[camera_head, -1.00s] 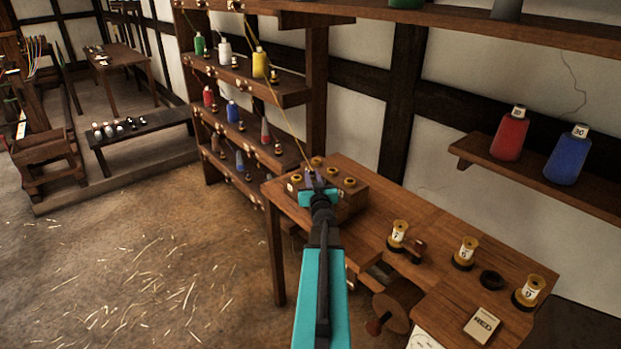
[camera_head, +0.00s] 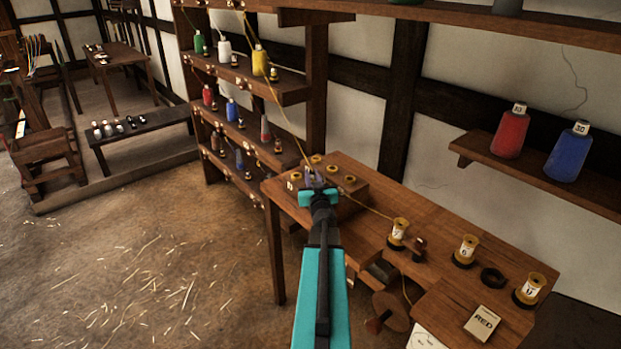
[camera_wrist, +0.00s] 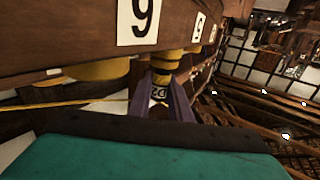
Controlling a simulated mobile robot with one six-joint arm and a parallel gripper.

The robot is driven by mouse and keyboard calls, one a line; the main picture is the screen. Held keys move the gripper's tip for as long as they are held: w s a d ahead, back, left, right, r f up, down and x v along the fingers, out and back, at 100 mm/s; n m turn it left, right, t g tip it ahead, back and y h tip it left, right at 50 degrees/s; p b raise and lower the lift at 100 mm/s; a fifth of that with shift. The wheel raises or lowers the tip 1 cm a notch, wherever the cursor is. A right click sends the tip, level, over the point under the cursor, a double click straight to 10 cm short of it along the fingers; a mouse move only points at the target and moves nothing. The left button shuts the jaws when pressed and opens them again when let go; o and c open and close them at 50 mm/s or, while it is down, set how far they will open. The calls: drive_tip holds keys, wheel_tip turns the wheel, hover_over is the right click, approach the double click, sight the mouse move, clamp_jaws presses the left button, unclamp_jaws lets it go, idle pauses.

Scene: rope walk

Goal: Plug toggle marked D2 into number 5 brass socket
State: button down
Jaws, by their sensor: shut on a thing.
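My gripper (camera_head: 312,183) is at the wooden socket block (camera_head: 348,205) on the bench's far left end. In the wrist view its purple-grey fingers (camera_wrist: 160,98) are shut on the toggle (camera_wrist: 158,92), whose D2 mark shows between them. A brass socket (camera_wrist: 170,60) is directly beyond the toggle; I cannot tell whether the toggle is in it or only close to it. The block carries several brass sockets, one of them (camera_head: 350,179) right of my gripper. Block labels in the wrist view include a large 9 (camera_wrist: 139,17) and a smaller one (camera_wrist: 198,25) too unclear to read surely.
A yellow cord (camera_head: 283,115) runs from the shelves to the block, then right past a brass spool (camera_head: 398,231). More spools (camera_head: 466,250) and a RED card (camera_head: 484,322) are on the bench. Red (camera_head: 510,135) and blue (camera_head: 568,152) cones stand on the right shelf.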

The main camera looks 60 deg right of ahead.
drive_tip(key=shift+f, duration=0.2)
drive_tip(key=c, duration=1.9)
unclamp_jaws()
drive_tip(key=p+v, duration=0.1)
drive_tip(key=v, duration=0.7)
drive_tip(key=shift+s+r, duration=0.15)
drive_tip(key=shift+s, duration=0.15)
drive_tip(key=shift+s+a+p, duration=0.2)
drive_tip(key=shift+a+p, duration=0.25)
drive_tip(key=shift+p, duration=1.05)
drive_tip(key=shift+p+v, duration=0.9)
drive_tip(key=shift+p, duration=1.65)
